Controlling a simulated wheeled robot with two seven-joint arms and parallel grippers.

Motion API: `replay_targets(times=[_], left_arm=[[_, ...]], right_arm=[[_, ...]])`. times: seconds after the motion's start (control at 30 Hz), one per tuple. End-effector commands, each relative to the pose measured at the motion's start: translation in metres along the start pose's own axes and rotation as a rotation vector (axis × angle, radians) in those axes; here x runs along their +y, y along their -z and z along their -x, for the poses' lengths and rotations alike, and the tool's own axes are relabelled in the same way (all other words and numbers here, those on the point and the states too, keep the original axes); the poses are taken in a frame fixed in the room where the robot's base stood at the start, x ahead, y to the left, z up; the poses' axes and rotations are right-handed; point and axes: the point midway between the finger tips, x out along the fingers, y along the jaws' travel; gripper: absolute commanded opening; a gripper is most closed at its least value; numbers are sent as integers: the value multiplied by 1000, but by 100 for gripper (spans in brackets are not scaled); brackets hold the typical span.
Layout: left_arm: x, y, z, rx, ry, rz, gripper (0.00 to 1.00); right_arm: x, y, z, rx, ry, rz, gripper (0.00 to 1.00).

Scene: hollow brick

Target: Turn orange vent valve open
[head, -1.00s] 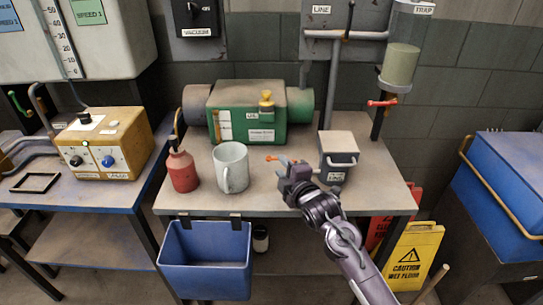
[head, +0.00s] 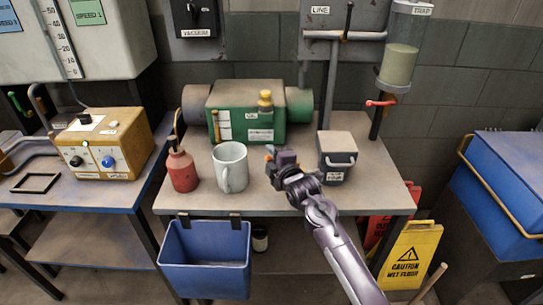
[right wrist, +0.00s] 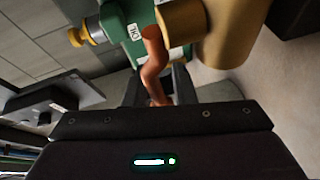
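The orange vent valve handle (right wrist: 153,62) is a bent lever beside a brass-coloured cylinder (right wrist: 212,30) in the right wrist view. Its near end runs down between the dark fingers of my right gripper (right wrist: 162,88). Whether the fingers press on it cannot be told. In the head view my right gripper (head: 272,157) is low over the bench, right of the grey mug, with a small orange bit of the handle (head: 268,148) at its tip. The gripper hides most of the valve. My left gripper is not in view.
A grey mug (head: 231,165) stands close left of my gripper and a grey lidded box (head: 337,155) close right. A green pump (head: 245,110) is behind. A red oil can (head: 182,168) stands further left. A red-handled tap (head: 381,103) is under the trap.

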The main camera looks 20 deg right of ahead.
Motion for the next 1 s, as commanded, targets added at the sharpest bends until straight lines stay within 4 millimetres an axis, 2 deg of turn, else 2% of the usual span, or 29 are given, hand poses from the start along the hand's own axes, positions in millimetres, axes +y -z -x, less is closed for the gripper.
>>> replay_targets(times=[0.03, 0.17, 0.5, 0.8, 1.0], left_arm=[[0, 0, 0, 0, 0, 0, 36], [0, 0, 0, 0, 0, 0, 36], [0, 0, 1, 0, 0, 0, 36], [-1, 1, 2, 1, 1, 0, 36], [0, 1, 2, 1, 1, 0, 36]], right_arm=[[0, 0, 0, 0, 0, 0, 17], [0, 0, 0, 0, 0, 0, 0], [1, 1, 1, 16, 1, 5, 0], [-2, 8, 13, 217, 34, 35, 0], [-4, 12, 17, 266, 46, 36, 0]])
